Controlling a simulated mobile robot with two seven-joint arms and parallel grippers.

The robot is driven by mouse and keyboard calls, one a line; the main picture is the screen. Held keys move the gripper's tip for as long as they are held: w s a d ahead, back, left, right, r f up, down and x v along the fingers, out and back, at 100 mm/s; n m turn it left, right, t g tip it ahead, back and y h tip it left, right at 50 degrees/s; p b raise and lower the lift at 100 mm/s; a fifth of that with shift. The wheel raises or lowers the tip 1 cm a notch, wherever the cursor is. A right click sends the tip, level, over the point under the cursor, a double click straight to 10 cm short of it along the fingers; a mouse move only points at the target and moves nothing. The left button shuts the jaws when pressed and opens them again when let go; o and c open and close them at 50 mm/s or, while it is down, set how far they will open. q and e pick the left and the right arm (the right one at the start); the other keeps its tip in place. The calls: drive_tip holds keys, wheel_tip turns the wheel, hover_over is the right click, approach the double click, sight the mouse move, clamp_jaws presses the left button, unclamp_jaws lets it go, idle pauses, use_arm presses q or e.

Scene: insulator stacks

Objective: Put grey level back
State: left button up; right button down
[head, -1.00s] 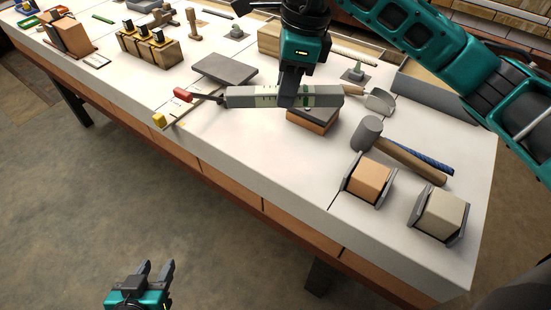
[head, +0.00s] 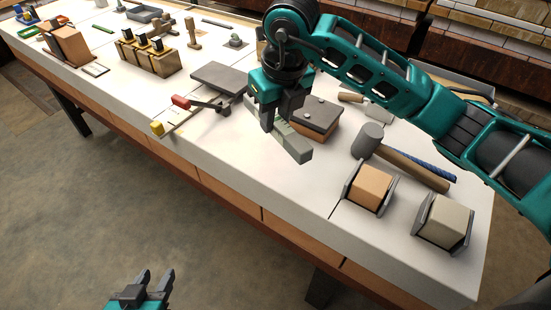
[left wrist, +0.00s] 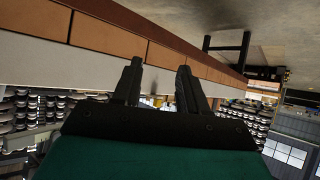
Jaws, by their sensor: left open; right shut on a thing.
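The grey level (head: 295,146) is a long grey bar in the head view, tilted across the picture, above the front part of the white table. My right gripper (head: 268,126) is shut on it from above; the gripper and arm hide its far end. My left gripper (head: 151,278) is open and empty, low in front of the table over the floor. Its two fingers also show in the left wrist view (left wrist: 158,82), apart with nothing between them.
A wooden block with a grey lid (head: 316,118) stands right behind the level. A mallet (head: 368,139) and two blocks in grey holders, one orange (head: 371,189) and one beige (head: 444,222), stand right. A dark slab (head: 219,77) and red-handled tool (head: 181,102) lie left.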

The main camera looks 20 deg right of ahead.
hover_over(274, 167)
drive_tip(key=f, duration=0.6)
drive_tip(key=shift+s+d+b, duration=0.1)
drive_tip(key=shift+s+b, duration=0.2)
drive_tip(key=shift+s, duration=0.05)
drive_tip(key=shift+f, duration=0.55)
drive_tip(key=x, duration=0.4)
drive_tip(key=shift+s+f+b, duration=0.1)
drive_tip(key=shift+s+b, duration=0.3)
use_arm(q)
drive_tip(key=shift+w+d+f, duration=0.15)
drive_tip(key=shift+w+f, duration=0.05)
drive_tip(key=shift+f, duration=0.1)
use_arm(e)
drive_tip(key=shift+f, duration=0.15)
drive_tip(key=c, duration=0.8)
unclamp_jaws()
drive_tip(key=shift+d, duration=0.1)
drive_tip(key=shift+c, duration=0.2)
use_arm(q)
drive_tip(key=shift+s+d+f, duration=0.1)
drive_tip(key=shift+f, duration=0.1)
drive_tip(key=shift+r, duration=0.1)
